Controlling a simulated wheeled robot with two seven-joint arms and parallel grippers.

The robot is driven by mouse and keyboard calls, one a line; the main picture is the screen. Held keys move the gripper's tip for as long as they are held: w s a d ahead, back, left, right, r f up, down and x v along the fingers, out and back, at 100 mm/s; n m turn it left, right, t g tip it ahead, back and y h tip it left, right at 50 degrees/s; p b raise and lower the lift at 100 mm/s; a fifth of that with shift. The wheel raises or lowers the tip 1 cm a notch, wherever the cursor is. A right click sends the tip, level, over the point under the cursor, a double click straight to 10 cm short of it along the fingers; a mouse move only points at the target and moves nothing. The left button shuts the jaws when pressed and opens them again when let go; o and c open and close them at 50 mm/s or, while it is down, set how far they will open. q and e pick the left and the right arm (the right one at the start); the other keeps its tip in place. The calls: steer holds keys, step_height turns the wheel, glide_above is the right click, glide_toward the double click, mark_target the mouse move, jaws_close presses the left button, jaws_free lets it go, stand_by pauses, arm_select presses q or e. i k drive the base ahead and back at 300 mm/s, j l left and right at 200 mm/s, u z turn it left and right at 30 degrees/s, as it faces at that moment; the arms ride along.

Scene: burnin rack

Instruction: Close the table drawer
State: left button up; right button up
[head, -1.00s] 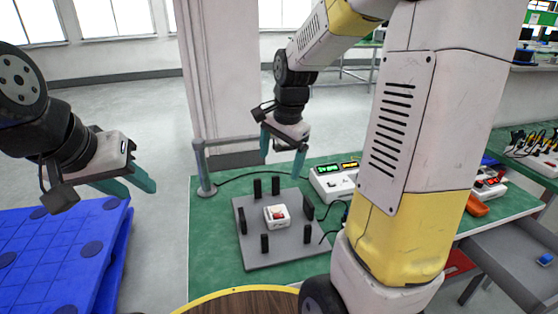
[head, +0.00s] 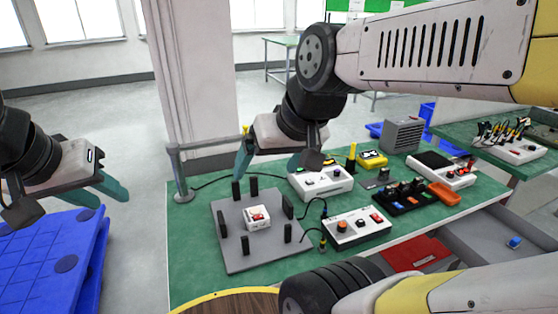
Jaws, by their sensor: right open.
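The grey table drawer (head: 470,238) stands pulled out at the right side of the green-topped table (head: 195,270). A small blue object (head: 514,242) lies in it. Part of the drawer is hidden behind my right arm and cut off by the picture edge. My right gripper (head: 268,170) is open and empty above the back of the table, well to the left of the drawer. My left gripper (head: 120,192) is at the far left, above a blue pallet, far from the drawer.
A grey plate (head: 235,255) with black posts holds a white switch box (head: 257,218). Control boxes (head: 357,230), an orange item (head: 443,194) and a grey vented unit (head: 403,135) crowd the table. A red surface (head: 410,258) shows beside the drawer. A post (head: 178,175) stands at the table's back left.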

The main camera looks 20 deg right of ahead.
mark_target(479, 238)
steer(key=k+l, duration=0.1)
steer(key=k, duration=0.15)
steer(key=k+l, duration=0.15)
steer(key=k, duration=0.15)
steer(key=k+z, duration=0.15)
steer(key=z, duration=2.3)
steer(key=i+l+u, duration=0.1)
steer(key=u, duration=0.3)
steer(key=i+l+u, duration=0.1)
steer(key=u, duration=0.3)
steer(key=l+u, duration=0.35)
